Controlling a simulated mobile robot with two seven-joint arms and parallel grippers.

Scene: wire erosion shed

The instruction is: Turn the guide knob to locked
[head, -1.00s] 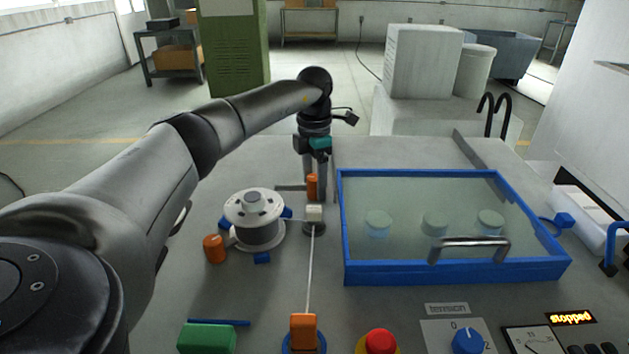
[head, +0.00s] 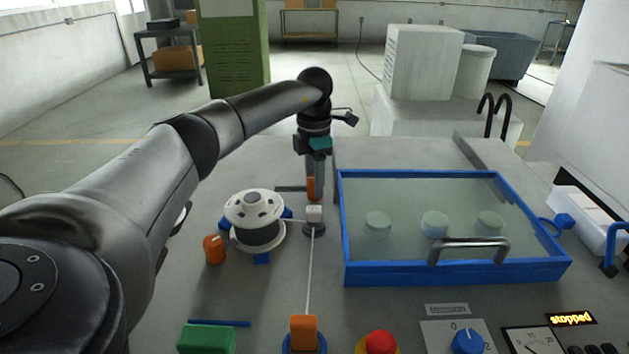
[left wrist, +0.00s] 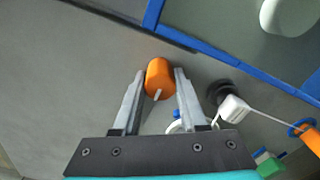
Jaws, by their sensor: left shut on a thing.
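An orange knob (head: 311,187) stands on the table just behind the small white guide block (head: 314,213). My left gripper (head: 314,184) points down from above and is shut on this knob, with a finger partly hiding it in the head view. In the left wrist view the knob (left wrist: 160,76) sits between the two fingertips (left wrist: 160,84), and a white mark shows on its near side. The guide block (left wrist: 233,108) is to the right of the fingers there. I cannot read any locked label. My right gripper is not in view.
A white spool (head: 254,208) and another orange knob (head: 214,249) are left of the guide. A blue-framed glass lid (head: 455,272) is close on the right. A wire runs forward to an orange handle (head: 303,331). A red button (head: 380,342) is at the front.

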